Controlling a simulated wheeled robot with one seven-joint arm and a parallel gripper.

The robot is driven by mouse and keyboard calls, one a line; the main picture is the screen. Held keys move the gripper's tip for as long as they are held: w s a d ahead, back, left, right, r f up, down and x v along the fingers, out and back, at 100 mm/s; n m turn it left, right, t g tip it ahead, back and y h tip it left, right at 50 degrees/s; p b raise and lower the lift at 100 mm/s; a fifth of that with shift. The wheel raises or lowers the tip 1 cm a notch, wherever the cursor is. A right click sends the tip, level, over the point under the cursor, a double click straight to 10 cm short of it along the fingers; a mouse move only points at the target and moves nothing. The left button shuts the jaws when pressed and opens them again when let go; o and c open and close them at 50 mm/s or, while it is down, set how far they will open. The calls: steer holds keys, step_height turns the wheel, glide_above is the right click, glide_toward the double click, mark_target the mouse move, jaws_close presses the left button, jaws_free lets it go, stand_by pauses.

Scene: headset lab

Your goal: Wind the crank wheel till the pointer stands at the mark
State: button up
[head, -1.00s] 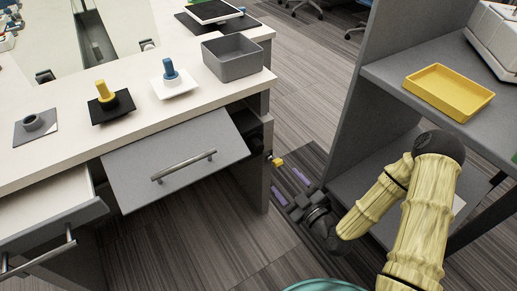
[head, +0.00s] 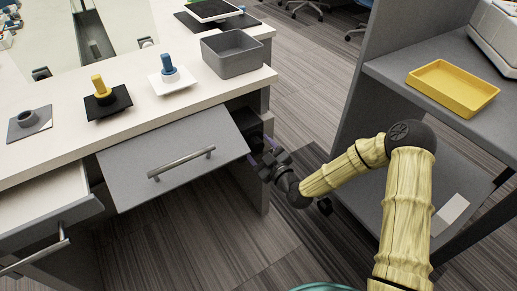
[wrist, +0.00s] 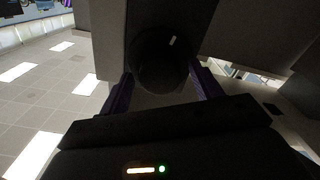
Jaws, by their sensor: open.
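A dark round wheel (wrist: 158,62) with a short pale line on its face shows in the wrist view, in front of a grey panel. It lies between the two purple fingers of my gripper (wrist: 162,74), which is open. I cannot tell whether the fingers touch it. In the head view my gripper (head: 262,152) is at the right end of the desk, beside the open drawer, and hides the wheel. I cannot make out a separate pointer or its mark; the wheel's face is in deep shadow.
A tilted grey drawer front (head: 175,160) is just left of my gripper. The desk top (head: 130,125) above holds a grey bin (head: 232,62) and peg stands. A shelf unit with a yellow tray (head: 452,87) stands at right.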

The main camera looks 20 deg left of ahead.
steer(key=shift+w+a, duration=0.3)
steer(key=shift+a, duration=0.1)
steer(key=c, duration=0.8)
steer(key=shift+d, duration=0.2)
steer(key=shift+c, duration=0.8)
steer(key=shift+a, duration=0.15)
steer(key=shift+w, duration=0.1)
steer(key=shift+m, duration=0.4)
